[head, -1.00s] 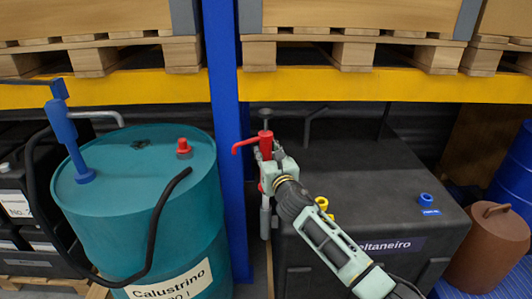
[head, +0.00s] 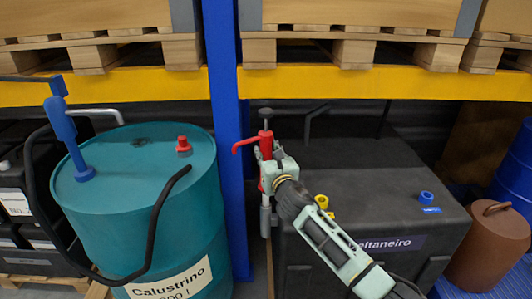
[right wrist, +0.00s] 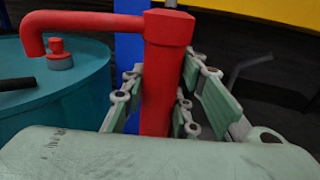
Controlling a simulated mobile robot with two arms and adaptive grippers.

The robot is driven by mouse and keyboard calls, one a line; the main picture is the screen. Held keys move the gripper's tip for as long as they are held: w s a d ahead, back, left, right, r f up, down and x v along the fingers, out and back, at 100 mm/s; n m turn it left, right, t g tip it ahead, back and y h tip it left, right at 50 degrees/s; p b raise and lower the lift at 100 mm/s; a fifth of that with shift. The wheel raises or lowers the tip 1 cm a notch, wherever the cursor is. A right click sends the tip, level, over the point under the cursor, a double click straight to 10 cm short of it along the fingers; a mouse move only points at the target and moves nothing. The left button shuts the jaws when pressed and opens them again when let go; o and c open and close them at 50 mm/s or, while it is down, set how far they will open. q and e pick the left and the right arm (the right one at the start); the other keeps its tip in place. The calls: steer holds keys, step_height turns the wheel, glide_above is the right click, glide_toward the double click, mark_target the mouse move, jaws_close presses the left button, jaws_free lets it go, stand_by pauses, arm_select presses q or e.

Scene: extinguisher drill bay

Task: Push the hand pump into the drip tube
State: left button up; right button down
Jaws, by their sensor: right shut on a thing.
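The hand pump (head: 266,143) is red, with a spout bent to the left and a dark knob on top. It stands roughly upright at the left front corner of the black tank. My right gripper (head: 270,167) is shut around its body, below the spout. In the right wrist view the red pump body (right wrist: 168,75) is between the finger pads. The drip tube (head: 265,219) looks like the grey upright tube below the gripper, beside the tank. The pump's lower end is just above or in its mouth; I cannot tell which. My left gripper is not in view.
A teal drum (head: 135,240) with a blue pump (head: 66,130), a black hose and a red cap (head: 184,145) stands left. A blue rack post (head: 228,130) is close left of the hand pump. The black tank (head: 370,180) is right. A yellow beam (head: 350,88) crosses above.

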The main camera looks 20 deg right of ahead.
steer(key=shift+f+b, duration=3.1)
steer(key=shift+f, duration=1.05)
stand_by(2.7)
steer(key=c, duration=1.3)
jaws_free()
steer(key=shift+s, duration=0.15)
